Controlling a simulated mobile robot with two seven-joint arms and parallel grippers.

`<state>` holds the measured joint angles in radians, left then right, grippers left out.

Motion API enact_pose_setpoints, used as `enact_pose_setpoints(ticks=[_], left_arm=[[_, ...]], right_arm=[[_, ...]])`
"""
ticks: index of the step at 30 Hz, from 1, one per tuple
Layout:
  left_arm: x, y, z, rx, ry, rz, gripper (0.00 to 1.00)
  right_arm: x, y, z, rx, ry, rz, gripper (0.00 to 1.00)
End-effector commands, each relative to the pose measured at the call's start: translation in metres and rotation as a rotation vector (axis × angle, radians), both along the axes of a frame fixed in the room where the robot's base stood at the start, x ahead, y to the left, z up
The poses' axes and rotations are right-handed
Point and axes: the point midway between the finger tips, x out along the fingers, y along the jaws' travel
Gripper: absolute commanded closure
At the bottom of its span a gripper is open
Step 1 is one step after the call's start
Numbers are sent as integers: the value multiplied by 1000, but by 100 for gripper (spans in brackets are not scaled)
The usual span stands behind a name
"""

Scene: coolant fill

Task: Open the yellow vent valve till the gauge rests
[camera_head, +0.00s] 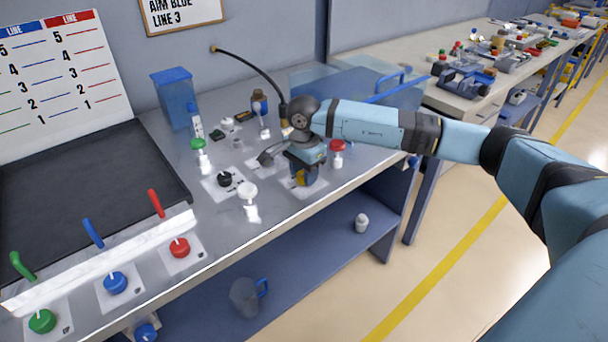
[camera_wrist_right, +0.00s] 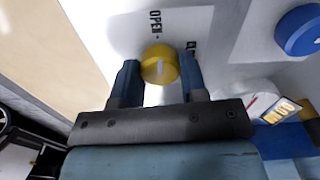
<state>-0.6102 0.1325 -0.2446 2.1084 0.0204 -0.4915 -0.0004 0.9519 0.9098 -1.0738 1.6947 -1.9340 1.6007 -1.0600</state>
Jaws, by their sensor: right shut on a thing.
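The yellow vent valve (camera_wrist_right: 159,62) is a round yellow knob with a pale line on its face, on a light plate marked OPEN. My right gripper (camera_wrist_right: 158,75) is shut on it, one blue finger on either side. In the head view my right gripper (camera_head: 304,170) points down over the bench, and a bit of the yellow knob (camera_head: 299,178) shows beneath it. The gripper and wrist hide most of the valve there. I cannot make out the gauge or its needle in either view. My left gripper is not in view.
A black hose (camera_head: 255,70) arches behind. Coloured levers and knobs line the front left. A blue knob (camera_wrist_right: 300,30) shows in the wrist view.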

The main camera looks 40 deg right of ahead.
Motion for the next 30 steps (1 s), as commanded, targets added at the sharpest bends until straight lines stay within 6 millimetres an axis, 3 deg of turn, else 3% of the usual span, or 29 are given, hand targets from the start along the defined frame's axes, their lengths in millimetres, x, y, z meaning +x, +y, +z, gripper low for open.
enact_pose_setpoints(ticks=[18,19,21,30], left_arm=[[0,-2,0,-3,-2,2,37],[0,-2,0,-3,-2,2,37],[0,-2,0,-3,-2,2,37],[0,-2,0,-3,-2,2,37]], right_arm=[[0,0,1,1,-1,38,84],[0,0,1,1,-1,38,54],[0,0,1,0,-1,38,37],[0,0,1,0,-1,38,35]])
